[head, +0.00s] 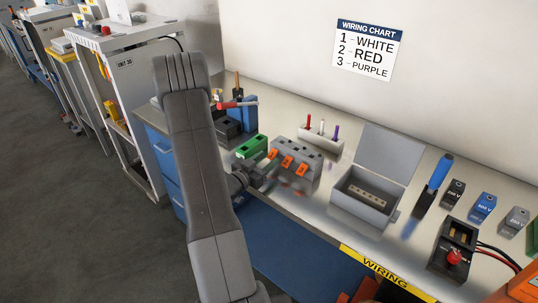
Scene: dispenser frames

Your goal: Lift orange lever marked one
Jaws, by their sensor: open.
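A grey terminal block (310,158) stands on the bench, with three orange levers on its front: a left lever (273,153), a middle lever (287,161) and a right lever (301,170). Any number marks on them are too small to read, so I cannot tell which is marked one. My gripper (266,175) is open at the bench's front edge, in front and left of the block, close to the left lever. My arm hides part of the bench to the left. I cannot tell whether the fingers touch anything.
A green block (252,146) stands left of the terminal block. A white holder (321,141) with red, white and purple wires stands behind it. An open grey box (366,196) stands to the right. The wall chart (365,49) reads 1 white, 2 red, 3 purple.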

